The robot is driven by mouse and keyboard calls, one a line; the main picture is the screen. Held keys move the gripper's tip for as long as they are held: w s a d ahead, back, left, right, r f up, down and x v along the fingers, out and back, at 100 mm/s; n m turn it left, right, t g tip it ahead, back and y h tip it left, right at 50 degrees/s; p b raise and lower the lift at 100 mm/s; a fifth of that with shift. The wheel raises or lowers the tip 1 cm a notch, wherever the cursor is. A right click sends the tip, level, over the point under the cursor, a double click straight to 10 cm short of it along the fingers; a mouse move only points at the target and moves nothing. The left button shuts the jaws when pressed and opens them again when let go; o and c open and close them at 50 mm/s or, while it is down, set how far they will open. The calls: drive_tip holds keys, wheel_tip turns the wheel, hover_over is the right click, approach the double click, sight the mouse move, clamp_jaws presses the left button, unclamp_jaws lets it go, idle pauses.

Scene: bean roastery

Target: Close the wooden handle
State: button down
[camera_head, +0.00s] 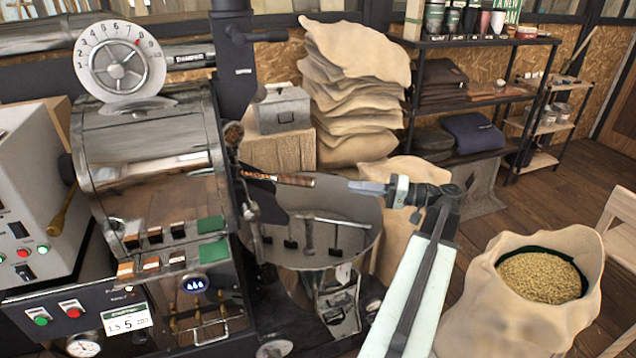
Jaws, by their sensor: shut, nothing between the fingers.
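A wooden handle (294,180), reddish-brown, sticks out to the right from the front of the roaster (150,150), above the round cooling pan (345,228). Its left end meets a dark metal part of the machine. My gripper (352,187) is just to the right of the handle's free end in the picture, with a small gap between them. Its fingers point left, are shut and hold nothing. How far apart in depth the two are I cannot tell. A second, yellowish wooden handle (62,210) is at the roaster's left side.
An open sack of beans (500,300) stands at the lower right. Stacked sacks (350,85) are behind the pan, next to a grey metal box (283,108). A dark shelf (480,100) stands at the back right. Stirring arms (310,236) show in the pan.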

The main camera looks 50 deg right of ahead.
sight(315, 183)
drive_tip(key=s+d+m, duration=0.2)
drive_tip(key=s+m, duration=0.3)
drive_tip(key=x, duration=1.4)
drive_tip(key=shift+w, duration=0.25)
drive_tip(key=shift+a, duration=0.1)
